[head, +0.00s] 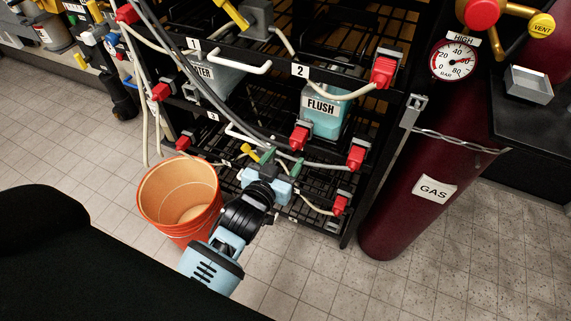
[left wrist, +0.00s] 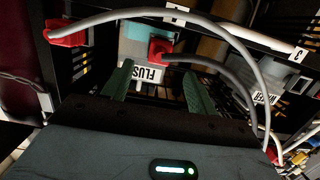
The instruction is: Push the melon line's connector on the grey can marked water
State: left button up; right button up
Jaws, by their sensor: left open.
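The grey can (head: 222,82) stands on the upper rack shelf at left; dark hoses cross its label, leaving "TER" readable. Its upside-down label (left wrist: 265,98) shows at the right of the left wrist view. My left gripper (head: 282,161) is open in front of the lower rack, below and right of the grey can. In the wrist view its green fingers (left wrist: 158,82) are apart, with the FLUSH label beyond them and no connector held between them. Several lines end in red connectors, one of them at the FLUSH can (head: 300,135). I cannot tell which is the melon line's. My right gripper is not in view.
The teal FLUSH can (head: 325,122) stands right of the grey can. Loose hoses cross the rack front. An orange bucket (head: 180,196) stands on the floor at left. A dark red gas cylinder (head: 420,185) with a chain stands at right.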

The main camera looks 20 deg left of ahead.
aim_at(293, 146)
pick_arm(q)
jog(key=shift+w+r, duration=0.2)
jog(key=shift+w, duration=0.1)
jog(key=w, duration=0.4)
jog(key=w+f+b, duration=0.1)
jog(key=w, duration=0.1)
jog(key=shift+d, duration=0.15)
jog(key=shift+w+f, duration=0.1)
jog(key=shift+w, duration=0.65)
jog(key=c, duration=1.1)
jog(key=shift+o, duration=0.2)
jog(key=shift+s, duration=0.1)
